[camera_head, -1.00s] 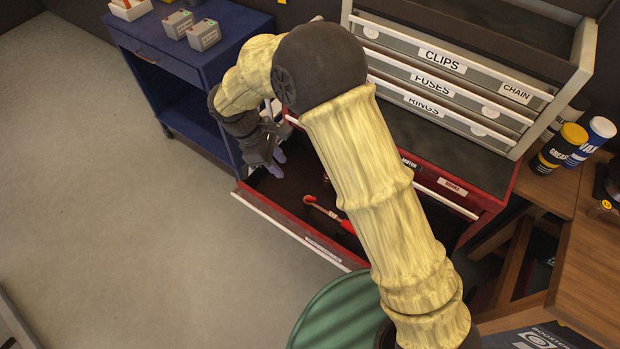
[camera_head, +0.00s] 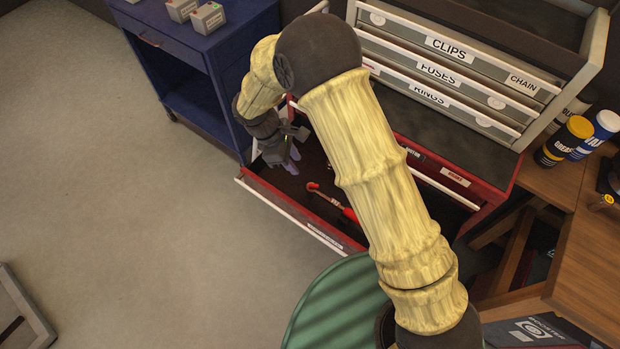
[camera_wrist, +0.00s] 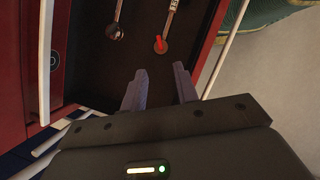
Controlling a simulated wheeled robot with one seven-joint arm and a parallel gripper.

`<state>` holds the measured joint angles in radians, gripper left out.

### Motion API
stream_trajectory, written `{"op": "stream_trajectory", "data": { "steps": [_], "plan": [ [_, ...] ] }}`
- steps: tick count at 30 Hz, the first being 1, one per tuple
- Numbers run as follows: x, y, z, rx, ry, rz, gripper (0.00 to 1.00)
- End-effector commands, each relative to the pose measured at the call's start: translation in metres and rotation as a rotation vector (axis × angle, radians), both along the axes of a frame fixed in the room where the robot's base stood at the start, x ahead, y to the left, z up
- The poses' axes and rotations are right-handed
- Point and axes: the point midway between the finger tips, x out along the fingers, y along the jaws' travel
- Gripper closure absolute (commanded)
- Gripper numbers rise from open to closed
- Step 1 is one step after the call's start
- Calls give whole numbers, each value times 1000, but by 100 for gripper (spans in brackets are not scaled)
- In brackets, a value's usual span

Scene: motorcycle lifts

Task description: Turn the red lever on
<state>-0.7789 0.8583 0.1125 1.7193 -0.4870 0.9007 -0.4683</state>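A tool with a small red lever (camera_wrist: 161,44) on its round head lies on the dark floor of an open red drawer. In the head view the red lever (camera_head: 312,187) shows at the tool's left end, with more red on its handle (camera_head: 349,214). My gripper (camera_head: 291,160) is over the drawer, up and left of the lever. In the wrist view my gripper (camera_wrist: 159,70) is open and empty, its two fingers apart, with the lever just beyond the fingertips. They look apart from it. Part of the drawer is hidden behind my arm.
A second tool head (camera_wrist: 115,31) lies beside the lever. The drawer's front rim (camera_head: 290,213) and side walls surround the tools. A blue cart (camera_head: 190,50) stands to the left, a grey drawer chest (camera_head: 440,50) behind, and a green drum (camera_head: 330,310) in front. Open floor lies left.

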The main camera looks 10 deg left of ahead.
Motion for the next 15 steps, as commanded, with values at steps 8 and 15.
{"op": "stream_trajectory", "data": {
  "steps": [8, 15],
  "plan": [
    [2, -20, -45, -4, 2, -1, 70],
    [5, -36, -83, -3, 1, -1, 70]
  ]
}}
